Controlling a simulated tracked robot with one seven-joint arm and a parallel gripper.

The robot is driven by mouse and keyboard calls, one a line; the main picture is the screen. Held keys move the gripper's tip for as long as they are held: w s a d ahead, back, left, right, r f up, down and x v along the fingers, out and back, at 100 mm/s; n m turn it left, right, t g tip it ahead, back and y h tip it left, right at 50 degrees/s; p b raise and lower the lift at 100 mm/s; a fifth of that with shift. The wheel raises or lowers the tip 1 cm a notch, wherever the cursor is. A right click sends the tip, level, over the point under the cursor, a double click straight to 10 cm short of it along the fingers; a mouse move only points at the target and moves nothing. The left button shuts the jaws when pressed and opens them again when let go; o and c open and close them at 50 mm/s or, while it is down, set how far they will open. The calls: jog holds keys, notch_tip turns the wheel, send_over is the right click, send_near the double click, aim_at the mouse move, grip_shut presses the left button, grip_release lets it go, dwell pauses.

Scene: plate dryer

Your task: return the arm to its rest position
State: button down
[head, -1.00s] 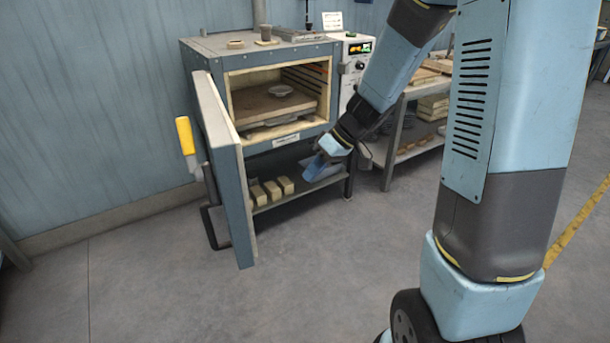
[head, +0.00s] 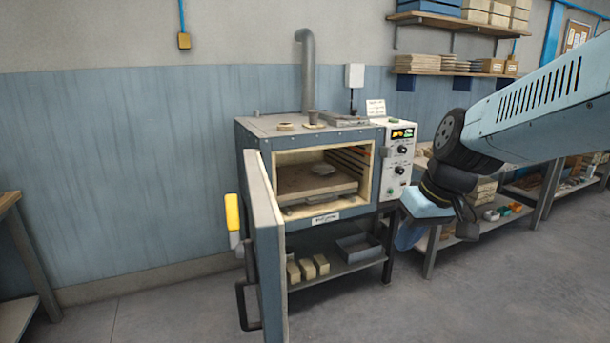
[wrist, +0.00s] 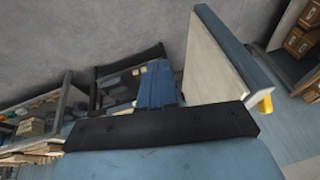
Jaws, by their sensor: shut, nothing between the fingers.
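My arm is folded up at the right of the head view. My gripper (head: 405,238) hangs below its pale blue wrist, in front of the shelving and right of the oven. In the wrist view its blue fingers (wrist: 157,86) are together with nothing between them. The dryer oven (head: 300,128) stands against the wall with its door (head: 268,250) wide open. The door also shows in the wrist view (wrist: 222,62).
The door juts forward with a yellow handle (head: 232,212) at its outer side. Several pale blocks (head: 307,268) and a grey tray (head: 358,247) sit on the shelf below the oven. Loaded shelving (head: 432,252) stands at the right behind my arm. The floor in front is clear.

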jog(key=s+d+r+m+t+h, duration=0.2)
jog(key=s+d+r+m, duration=0.1)
jog(key=s, duration=0.4)
jog(key=shift+d+r+m+h, duration=0.3)
jog(key=shift+d+r+h, duration=0.1)
jog(key=shift+d+r, duration=0.5)
